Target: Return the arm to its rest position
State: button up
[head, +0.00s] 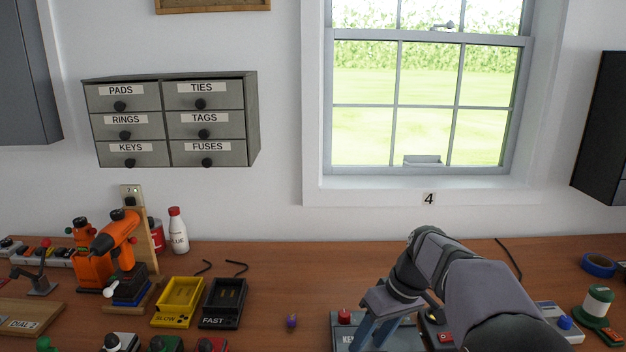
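My arm (480,290) reaches in from the bottom right of the head view, over the wooden workbench (270,268). Its wrist bends down to the left. My gripper (376,336) points down with bluish fingers over a grey box (345,338) marked with letters starting "KE". The fingertips are not clear against the box, so I cannot tell whether they touch it or hold anything.
Left are orange drills (118,240), a yellow SLOW charger (180,296) and a black FAST charger (224,300). A small purple item (291,321) lies mid-bench. Right are blue tape (599,264) and a green-and-white spool (597,303). The back middle of the bench is clear.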

jog(key=s+d+f+m+h+p, duration=0.1)
jog(key=s+f, duration=0.3)
jog(key=s, duration=0.7)
jog(key=s+d+f+m+g+h+p, duration=0.1)
jog(key=s+f+m, duration=0.3)
jog(key=s, duration=0.7)
jog(key=shift+s+d+f+m+h, duration=0.3)
jog(key=shift+s+d+f+h, duration=0.05)
jog(key=shift+f+h, duration=0.35)
